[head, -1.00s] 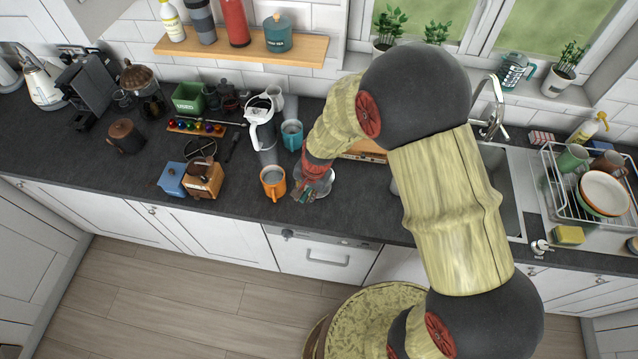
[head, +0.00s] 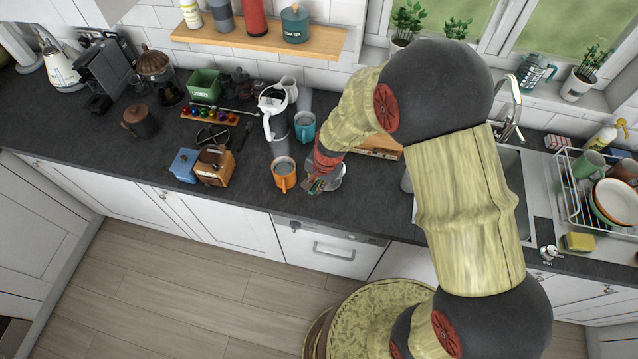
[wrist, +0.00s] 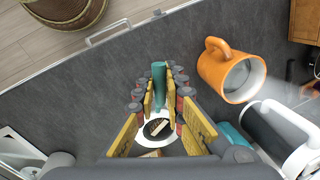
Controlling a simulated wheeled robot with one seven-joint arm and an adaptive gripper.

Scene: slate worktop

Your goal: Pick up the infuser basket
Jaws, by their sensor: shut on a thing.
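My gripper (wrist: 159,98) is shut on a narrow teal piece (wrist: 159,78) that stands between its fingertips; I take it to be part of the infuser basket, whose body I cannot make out. Below it in the wrist view, between the fingers, is a pale round dish (wrist: 142,132) with a dark inside and a small light brown strip. In the head view my gripper (head: 315,185) is low over the front of the worktop, right of the orange mug (head: 285,176). The pale dish (head: 339,178) shows partly behind it.
The orange mug also shows close beside my gripper in the wrist view (wrist: 217,70). A white and grey jug (head: 272,105) and a teal mug (head: 305,127) stand behind. A wooden grinder (head: 213,165) is further left. The front worktop strip (head: 255,195) is bare.

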